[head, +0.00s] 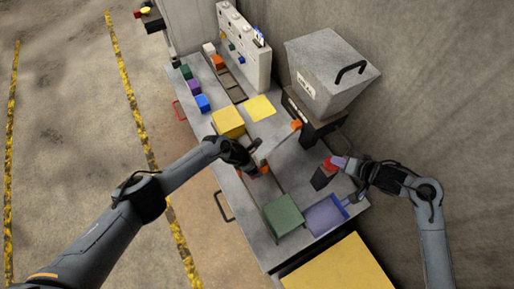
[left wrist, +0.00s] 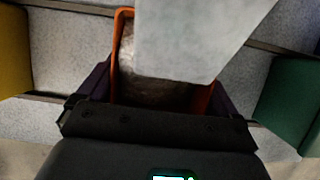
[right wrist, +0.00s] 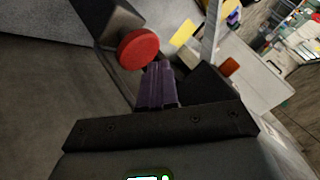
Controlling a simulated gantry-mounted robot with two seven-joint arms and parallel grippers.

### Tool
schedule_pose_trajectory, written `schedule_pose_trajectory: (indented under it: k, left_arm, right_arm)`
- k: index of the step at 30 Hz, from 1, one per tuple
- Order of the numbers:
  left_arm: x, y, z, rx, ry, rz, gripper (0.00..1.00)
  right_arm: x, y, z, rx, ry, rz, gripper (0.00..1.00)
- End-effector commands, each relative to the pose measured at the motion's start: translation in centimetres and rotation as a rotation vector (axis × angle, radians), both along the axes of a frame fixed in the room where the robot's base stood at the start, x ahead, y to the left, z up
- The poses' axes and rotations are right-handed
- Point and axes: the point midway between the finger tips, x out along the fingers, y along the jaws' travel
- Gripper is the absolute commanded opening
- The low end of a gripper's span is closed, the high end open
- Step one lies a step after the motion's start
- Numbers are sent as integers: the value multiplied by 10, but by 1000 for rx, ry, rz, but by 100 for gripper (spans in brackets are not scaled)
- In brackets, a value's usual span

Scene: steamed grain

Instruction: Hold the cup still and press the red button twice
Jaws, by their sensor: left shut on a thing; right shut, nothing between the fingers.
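The orange cup (left wrist: 124,27) is between my left gripper's fingers in the left wrist view, with grey-brown contents inside. A pale grey panel (left wrist: 200,38) hangs over it and hides part of its opening. In the head view my left gripper (head: 254,168) is shut on the cup, of which little shows. The red button (right wrist: 138,48) is a round cap on a dark box (right wrist: 108,20). My right gripper (right wrist: 157,82) is shut and empty, its purple fingertips right beside the button. I cannot tell whether they touch it. The button also shows in the head view (head: 329,163).
A yellow block (head: 228,122) and a green block (head: 283,215) stand on either side of the cup on the grey table. A purple tray (head: 325,214) lies near the table's end. A large grey bin (head: 325,70) stands behind. Small coloured blocks (head: 202,103) line the far left edge.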

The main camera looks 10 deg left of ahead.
Motion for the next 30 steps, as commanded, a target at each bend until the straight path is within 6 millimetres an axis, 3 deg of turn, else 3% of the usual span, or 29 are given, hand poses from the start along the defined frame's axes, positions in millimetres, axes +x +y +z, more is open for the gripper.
schedule_pose_trajectory:
  k: [13, 14, 15, 30]
  left_arm:
    - [0, 0, 0, 1, 0, 1, 60]
    - [0, 0, 0, 1, 0, 1, 96]
    - [0, 0, 0, 1, 0, 0, 100]
    - [-2, 4, 10, 1, -1, 0, 100]
  right_arm:
    - [0, 0, 0, 0, 0, 0, 0]
    - [0, 0, 0, 0, 0, 0, 0]
    - [0, 0, 0, 0, 0, 0, 0]
    - [0, 0, 0, 0, 0, 0, 0]
